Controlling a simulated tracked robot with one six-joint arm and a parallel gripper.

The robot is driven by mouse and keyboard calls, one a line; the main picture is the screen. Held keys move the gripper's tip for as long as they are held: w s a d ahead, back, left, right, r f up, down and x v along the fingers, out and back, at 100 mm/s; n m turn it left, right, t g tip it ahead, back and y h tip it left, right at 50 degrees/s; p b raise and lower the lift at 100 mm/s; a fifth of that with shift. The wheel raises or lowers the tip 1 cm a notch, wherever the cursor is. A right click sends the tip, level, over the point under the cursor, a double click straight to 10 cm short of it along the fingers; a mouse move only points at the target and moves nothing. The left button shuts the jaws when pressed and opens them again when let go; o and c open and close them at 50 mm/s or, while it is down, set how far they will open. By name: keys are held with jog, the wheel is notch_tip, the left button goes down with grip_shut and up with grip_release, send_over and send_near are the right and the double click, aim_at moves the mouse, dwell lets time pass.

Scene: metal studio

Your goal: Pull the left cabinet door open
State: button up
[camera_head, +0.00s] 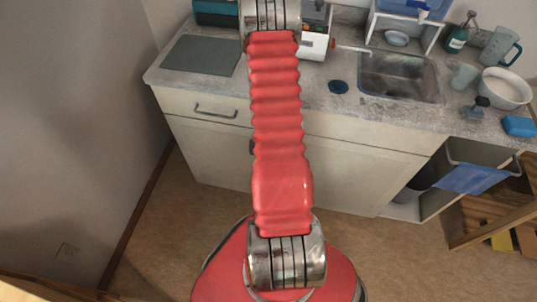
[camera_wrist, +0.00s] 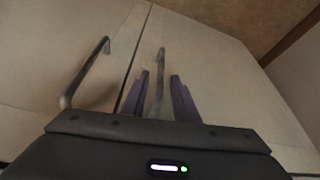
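The left cabinet door (camera_head: 208,155) is pale and looks shut below a drawer in the head view. In the wrist view the floor is at the top, and this door (camera_wrist: 225,75) fills the right side. Its slim metal handle (camera_wrist: 160,68) stands between the two purple fingers of my gripper (camera_wrist: 160,95). The fingers are apart, with a visible gap on each side of the handle; I cannot tell how deep it sits between them. In the head view my red arm hides the gripper and most of the handle.
The neighbouring door (camera_wrist: 40,60) has its own handle (camera_wrist: 86,72) beside the seam. A drawer handle (camera_head: 215,112) sticks out above the left door. The stone counter (camera_head: 320,95) overhangs, with a sink (camera_head: 400,75). A wall (camera_head: 75,120) stands close on the left. Floor (camera_head: 150,240) is clear before the cabinet.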

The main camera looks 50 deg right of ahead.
jog(key=shift+w+d+f, duration=0.15)
jog(key=shift+d+f, duration=0.05)
jog(key=shift+f, duration=0.5)
jog(key=shift+c, duration=0.6)
grip_shut()
dwell(0.5)
